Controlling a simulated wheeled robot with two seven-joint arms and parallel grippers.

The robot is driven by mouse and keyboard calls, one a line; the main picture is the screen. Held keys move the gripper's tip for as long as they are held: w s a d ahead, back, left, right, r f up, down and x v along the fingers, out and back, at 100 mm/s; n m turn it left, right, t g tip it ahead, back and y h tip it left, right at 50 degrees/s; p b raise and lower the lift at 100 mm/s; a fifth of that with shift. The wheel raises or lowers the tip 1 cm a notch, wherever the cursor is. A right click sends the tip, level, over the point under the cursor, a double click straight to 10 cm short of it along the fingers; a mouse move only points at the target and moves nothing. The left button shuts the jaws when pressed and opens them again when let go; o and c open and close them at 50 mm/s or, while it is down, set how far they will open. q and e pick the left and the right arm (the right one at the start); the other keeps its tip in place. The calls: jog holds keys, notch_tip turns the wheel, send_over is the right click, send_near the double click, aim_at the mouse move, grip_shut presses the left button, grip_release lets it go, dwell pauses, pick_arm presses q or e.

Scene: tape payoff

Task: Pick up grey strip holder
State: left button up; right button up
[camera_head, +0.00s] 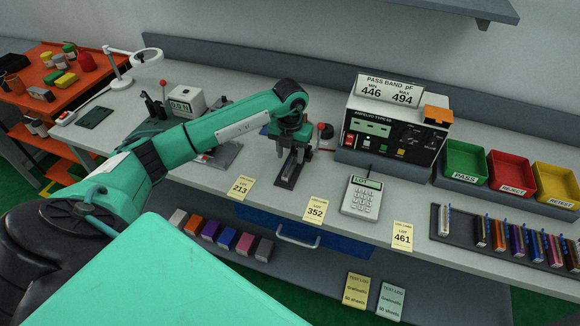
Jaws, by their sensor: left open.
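A narrow dark grey strip holder (286,178) lies on the light grey bench, left of the tester and behind the yellow lot cards. My left gripper (290,154) comes in from the left and points down over this holder. Its fingers are apart, one on each side of a small upright part at the holder's far end. I cannot tell whether they touch it. The gripper hides the holder's far end. My right gripper is not in view.
A tester (395,128), a calculator (362,197) and green (465,161), red (510,172) and yellow (556,184) bins stand to the right. A rack (465,228) of several strips is at the right front. A lamp (123,83) stands at the left.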

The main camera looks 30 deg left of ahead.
aim_at(290, 167)
pick_arm(q)
notch_tip(290, 167, down, 4)
jog(key=shift+s+r+p, duration=0.15)
jog(key=shift+r+p, duration=0.1)
jog(key=shift+p, duration=0.6)
jog(key=shift+f, duration=0.45)
grip_shut()
jog(key=shift+r, duration=0.15)
